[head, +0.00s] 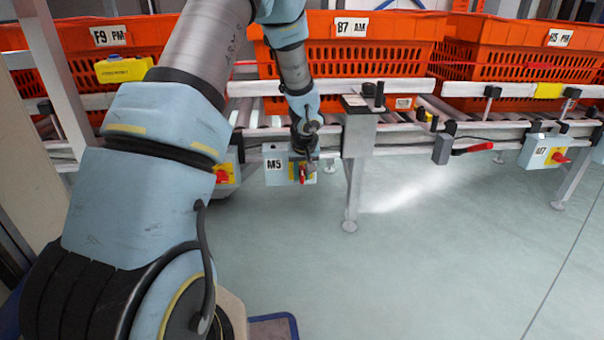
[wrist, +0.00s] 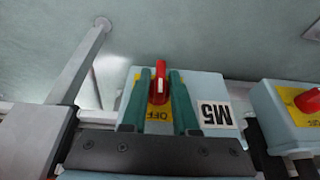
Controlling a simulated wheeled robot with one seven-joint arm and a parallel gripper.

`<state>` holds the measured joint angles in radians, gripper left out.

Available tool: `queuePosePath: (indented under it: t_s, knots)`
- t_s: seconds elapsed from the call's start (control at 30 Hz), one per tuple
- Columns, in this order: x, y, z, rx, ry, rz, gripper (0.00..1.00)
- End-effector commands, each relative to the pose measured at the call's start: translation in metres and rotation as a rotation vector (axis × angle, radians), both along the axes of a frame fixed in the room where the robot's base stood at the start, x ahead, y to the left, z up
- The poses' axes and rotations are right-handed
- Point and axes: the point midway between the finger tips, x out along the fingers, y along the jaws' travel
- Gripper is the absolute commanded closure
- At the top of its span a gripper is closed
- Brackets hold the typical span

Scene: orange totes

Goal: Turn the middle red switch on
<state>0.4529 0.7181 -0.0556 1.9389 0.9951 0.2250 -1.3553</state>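The middle red switch (head: 302,174) is a red rotary knob on a yellow plate, on the pale blue box marked M5 (head: 274,177) below the conveyor. In the wrist view, which is upside down, the red knob (wrist: 158,86) has its handle and white mark upright in the picture, with "OFF" printed beside it. My gripper (wrist: 165,78) has two green fingers, spread apart on either side of the knob. Whether they touch it is unclear. In the head view my gripper (head: 308,158) is at the box front and partly covers the switch plate.
Another red switch (head: 222,174) is to the left, and the M7 box (head: 540,152) is to the right. A metal leg (head: 355,180) stands right of M5. Orange totes (head: 355,60) line the conveyor above.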

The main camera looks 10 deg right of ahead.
Motion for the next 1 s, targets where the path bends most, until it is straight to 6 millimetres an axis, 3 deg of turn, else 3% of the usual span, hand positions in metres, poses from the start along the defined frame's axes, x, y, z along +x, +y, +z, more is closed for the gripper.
queuePosePath:
  t_s: [0.67, 1.0]
  knots:
    - [0.0055, -0.0017, 0.0042, 0.024, -0.015, -0.001, 1.0]
    - [0.0047, -0.0061, 0.0037, 0.231, -0.034, -0.004, 1.0]
